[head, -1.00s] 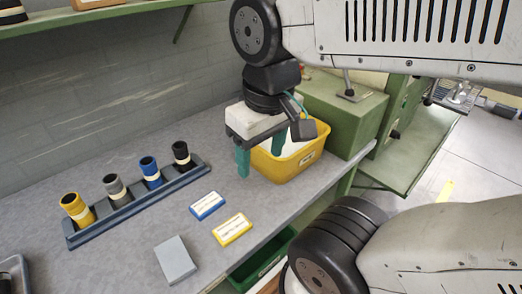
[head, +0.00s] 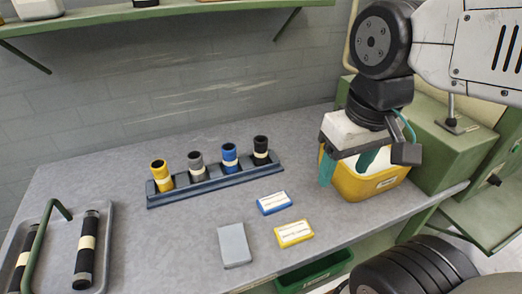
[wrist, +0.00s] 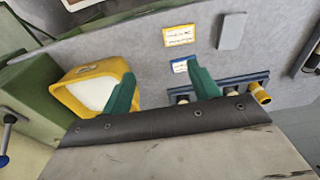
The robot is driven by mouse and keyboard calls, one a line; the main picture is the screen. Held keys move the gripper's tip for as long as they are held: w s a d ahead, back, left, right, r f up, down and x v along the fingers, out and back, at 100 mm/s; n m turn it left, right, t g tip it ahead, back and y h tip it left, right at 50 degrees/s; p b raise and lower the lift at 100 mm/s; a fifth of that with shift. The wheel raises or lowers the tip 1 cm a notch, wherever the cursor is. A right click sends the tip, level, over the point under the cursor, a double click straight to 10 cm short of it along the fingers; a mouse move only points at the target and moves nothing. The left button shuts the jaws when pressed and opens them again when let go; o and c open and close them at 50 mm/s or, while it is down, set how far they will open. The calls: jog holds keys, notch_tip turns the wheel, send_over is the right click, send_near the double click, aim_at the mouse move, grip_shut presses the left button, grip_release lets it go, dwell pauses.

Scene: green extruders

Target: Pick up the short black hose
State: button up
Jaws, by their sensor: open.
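The short black hose (head: 261,148), with a cream band, stands upright in the right end slot of a dark blue rack (head: 215,183) on the grey bench. Blue (head: 230,157), grey (head: 196,163) and yellow (head: 159,172) short hoses stand in the same rack, to its left. My gripper (head: 347,170) has teal fingers, open and empty. It is above the bench, right of the black hose and by the yellow bin. In the wrist view my gripper (wrist: 161,70) is spread, and its body hides most of the rack, so the black hose is not clear there.
A yellow bin (head: 375,186) stands right of the rack. A tray (head: 104,218) at left holds longer black hoses. A green shelf (head: 120,16) hangs above.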

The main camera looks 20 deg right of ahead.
jog(key=shift+o, duration=0.5)
jog(key=g, duration=0.1)
send_over(261, 144)
jog(key=w, duration=0.3)
notch_tip(261, 144, down, 9)
jog(key=f, duration=0.7)
jog(key=shift+s+d+f, duration=0.35)
jog(key=shift+s, duration=0.05)
jog(key=c, duration=1.2)
jog(key=shift+r, duration=0.15)
